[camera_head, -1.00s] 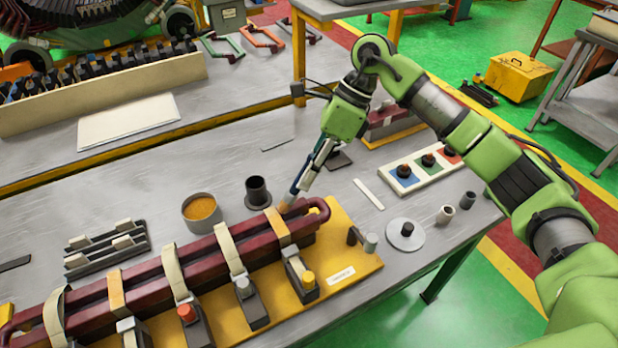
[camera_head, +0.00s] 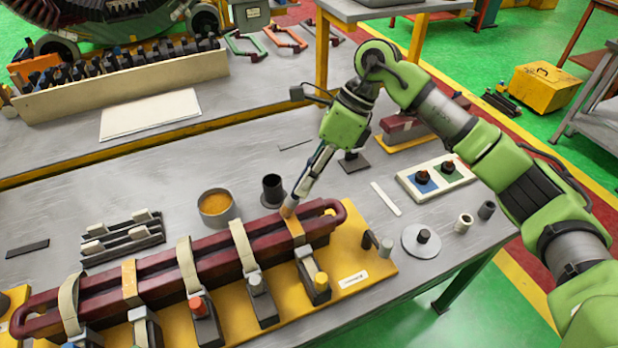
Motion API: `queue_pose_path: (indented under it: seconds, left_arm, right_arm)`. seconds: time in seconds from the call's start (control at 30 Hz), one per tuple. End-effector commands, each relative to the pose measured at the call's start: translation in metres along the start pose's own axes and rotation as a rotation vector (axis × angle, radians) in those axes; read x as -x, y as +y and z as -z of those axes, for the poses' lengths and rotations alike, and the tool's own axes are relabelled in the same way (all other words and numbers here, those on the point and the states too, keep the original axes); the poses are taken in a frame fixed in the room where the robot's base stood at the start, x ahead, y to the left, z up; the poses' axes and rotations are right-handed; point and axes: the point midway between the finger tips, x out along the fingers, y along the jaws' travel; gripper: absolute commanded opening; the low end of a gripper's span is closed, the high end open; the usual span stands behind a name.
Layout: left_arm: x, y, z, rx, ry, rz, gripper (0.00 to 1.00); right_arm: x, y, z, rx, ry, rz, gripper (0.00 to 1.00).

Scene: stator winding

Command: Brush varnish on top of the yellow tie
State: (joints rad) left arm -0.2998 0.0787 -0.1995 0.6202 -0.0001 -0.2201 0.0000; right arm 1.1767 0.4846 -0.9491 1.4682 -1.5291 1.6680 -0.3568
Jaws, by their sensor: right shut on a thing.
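Dark red coil bars lie lengthwise on a yellow base plate (camera_head: 350,262) at the front. One yellow tie (camera_head: 297,232) wraps the bars near their right end, and another yellow tie (camera_head: 131,284) wraps them further left. My right gripper (camera_head: 318,172) is shut on a brush (camera_head: 291,207), which points down and to the left. The brush tip is at the top of the right-hand yellow tie and looks to be touching it; contact is hard to confirm. The pot of amber varnish (camera_head: 216,207) stands behind the bars. My left gripper is not in view.
A dark cup (camera_head: 273,190) stands behind the coil, close to the brush. Cream straps (camera_head: 242,246) and clamps with coloured knobs line the bars. A board with coloured pads (camera_head: 437,176) and a grey disc (camera_head: 421,241) lie to the right.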

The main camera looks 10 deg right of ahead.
Motion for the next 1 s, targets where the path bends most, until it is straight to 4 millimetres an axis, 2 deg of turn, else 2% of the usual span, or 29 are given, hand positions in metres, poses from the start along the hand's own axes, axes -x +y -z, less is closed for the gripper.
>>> queue_pose_path:
  seconds: [0.53, 1.0]
  left_arm:
    - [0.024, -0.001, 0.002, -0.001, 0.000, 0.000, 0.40]
    - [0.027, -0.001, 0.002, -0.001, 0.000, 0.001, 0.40]
  right_arm:
    - [0.049, 0.015, -0.021, -0.001, 0.000, 0.003, 0.00]
    - [0.055, 0.017, -0.024, -0.001, 0.000, 0.003, 0.00]
